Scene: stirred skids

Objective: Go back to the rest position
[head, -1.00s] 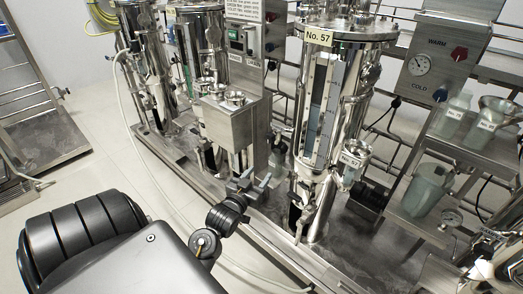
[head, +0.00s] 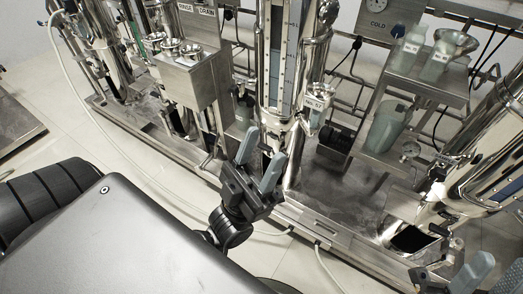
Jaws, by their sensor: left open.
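My left gripper (head: 263,152) is in the middle of the head view, its two grey fingers spread apart with nothing between them. It appears in front of the lower part of the tall steel vessel with a sight glass (head: 276,60). I cannot tell its exact distance from the vessel. What looks like part of my right gripper shows at the lower right edge, cut off by the frame, so its jaws cannot be judged.
A steel box with funnels (head: 190,72) stands left of the vessel. A labelled cup (head: 314,112) hangs at the vessel's right. A shelf (head: 437,88) holds bottles and a funnel. A tilted-looking steel vessel (head: 490,150) stands at right. Pale floor (head: 130,205) is open at left, crossed by a hose.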

